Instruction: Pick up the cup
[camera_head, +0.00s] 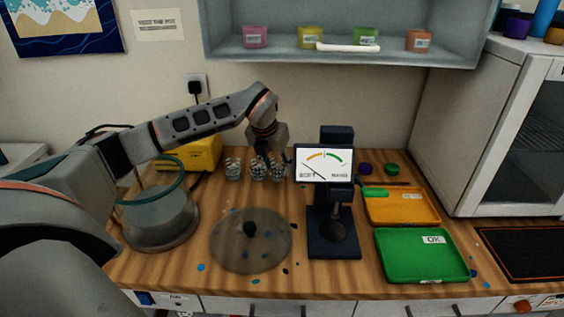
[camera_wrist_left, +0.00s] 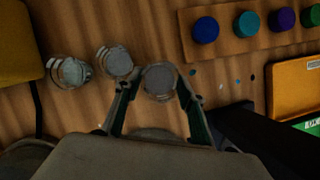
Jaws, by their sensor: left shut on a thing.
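Three clear ribbed cups stand in a row at the back of the wooden worktop. The left cup (camera_head: 232,170) and middle cup (camera_head: 257,171) stand free; they also show in the left wrist view as the left cup (camera_wrist_left: 72,72) and middle cup (camera_wrist_left: 116,61). My left gripper (camera_head: 275,160) reaches down at the right end of the row. In the left wrist view its fingers are on both sides of the right cup (camera_wrist_left: 160,82), shut on it. The cup seems upright; I cannot tell whether it is off the worktop. My right gripper is not in view.
A dark stand with a dial gauge (camera_head: 324,164) stands close right of the held cup. An orange tray (camera_head: 402,207) and green tray (camera_head: 421,254) lie further right. A yellow box (camera_head: 197,152) stands left.

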